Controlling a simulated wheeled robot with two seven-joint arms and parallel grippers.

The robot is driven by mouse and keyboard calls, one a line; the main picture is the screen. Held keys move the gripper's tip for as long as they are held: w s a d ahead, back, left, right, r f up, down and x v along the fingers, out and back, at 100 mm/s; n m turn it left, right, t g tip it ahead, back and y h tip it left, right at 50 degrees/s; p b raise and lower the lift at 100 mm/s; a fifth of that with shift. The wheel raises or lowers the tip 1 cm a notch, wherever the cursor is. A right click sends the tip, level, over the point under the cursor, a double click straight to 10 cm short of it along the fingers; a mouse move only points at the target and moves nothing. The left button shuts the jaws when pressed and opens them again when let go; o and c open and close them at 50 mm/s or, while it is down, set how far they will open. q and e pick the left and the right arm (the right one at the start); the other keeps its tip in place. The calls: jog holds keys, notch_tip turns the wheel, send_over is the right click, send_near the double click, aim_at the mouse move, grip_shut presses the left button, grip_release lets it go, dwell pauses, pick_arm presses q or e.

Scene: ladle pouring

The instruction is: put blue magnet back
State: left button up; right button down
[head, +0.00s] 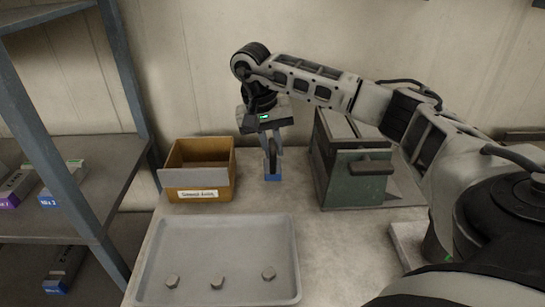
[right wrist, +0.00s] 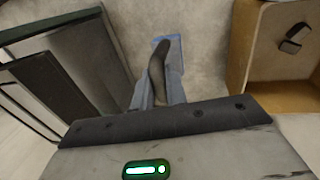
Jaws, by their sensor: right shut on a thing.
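The blue magnet (head: 272,177) has a blue base and a dark curved handle. It is upright at the back of the table, between the cardboard box and the green metal box. My right gripper (head: 272,156) points down and is shut on its handle. In the right wrist view, the dark handle (right wrist: 157,72) runs between the fingers, and part of the blue base shows beyond them. I cannot tell whether the base touches the table. My left gripper is not in view.
The labelled cardboard box (head: 172,180) stands left of the magnet; a small dark piece (right wrist: 292,40) lies inside. The green metal box (head: 342,182) stands right. A grey tray (head: 225,232) with three small lumps lies in front. A shelf rack (head: 95,190) with boxes is at left.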

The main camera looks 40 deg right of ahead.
aim_at(272, 158)
jog(key=shift+w+d+f+p, duration=0.15)
jog(key=shift+f+p, duration=0.25)
jog(key=shift+f, duration=1.3)
jog(key=shift+f, duration=0.1)
jog(key=shift+f, duration=0.15)
jog(key=c, duration=1.4)
grip_release()
jog(key=v, duration=1.2)
jog(key=shift+r, duration=0.25)
